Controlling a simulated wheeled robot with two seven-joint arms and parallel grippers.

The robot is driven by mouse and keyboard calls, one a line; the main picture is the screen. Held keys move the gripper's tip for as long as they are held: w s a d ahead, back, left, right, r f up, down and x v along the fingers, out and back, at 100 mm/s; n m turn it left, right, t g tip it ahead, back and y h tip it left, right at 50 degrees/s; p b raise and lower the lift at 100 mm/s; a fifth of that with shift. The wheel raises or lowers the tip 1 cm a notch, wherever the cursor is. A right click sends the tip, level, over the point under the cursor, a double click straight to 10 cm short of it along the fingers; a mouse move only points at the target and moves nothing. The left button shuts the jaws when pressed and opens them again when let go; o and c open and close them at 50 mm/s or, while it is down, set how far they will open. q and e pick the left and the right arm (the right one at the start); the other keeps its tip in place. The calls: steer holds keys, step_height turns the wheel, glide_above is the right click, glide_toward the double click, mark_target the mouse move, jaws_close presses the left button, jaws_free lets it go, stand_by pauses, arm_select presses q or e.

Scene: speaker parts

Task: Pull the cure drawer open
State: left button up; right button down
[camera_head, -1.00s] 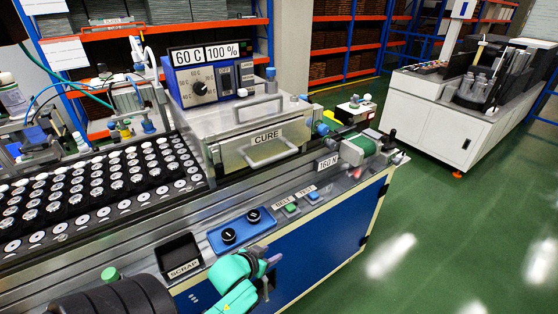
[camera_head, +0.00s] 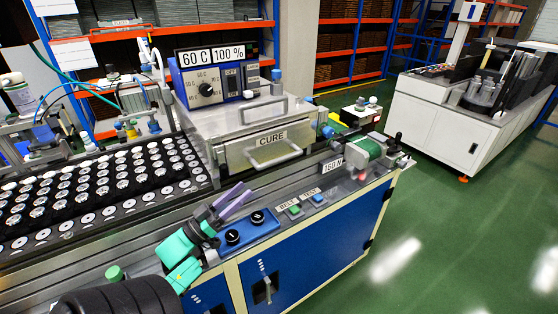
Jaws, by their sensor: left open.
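The cure drawer (camera_head: 238,158) is the metal front labelled CURE on the silver oven box, with a bar handle (camera_head: 275,158) across it. Its front sits against the box and it looks closed. My left gripper (camera_head: 236,200) has purple fingers and a teal wrist. It is open and empty, in front of the drawer and lower left of the handle, apart from it. Its fingers point up and right toward the drawer. My right gripper is out of view.
A control box (camera_head: 207,80) reading 60 C and 100 % stands on the oven. A tray of round parts (camera_head: 95,195) lies to the left. Black knobs (camera_head: 257,217) and the BELT and TEST buttons (camera_head: 294,209) are on the front ledge. A green roller (camera_head: 362,148) sits right of the drawer.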

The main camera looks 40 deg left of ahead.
mark_target(280, 158)
arm_select(q)
steer(key=p+x, duration=0.3)
steer(key=x, duration=1)
steer(key=shift+w+d+r+p, duration=0.1)
steer(key=shift+w+r+p, duration=0.1)
steer(key=shift+p, duration=0.2)
steer(key=shift+w+d, duration=0.15)
steer(key=shift+w, duration=0.3)
jaws_close()
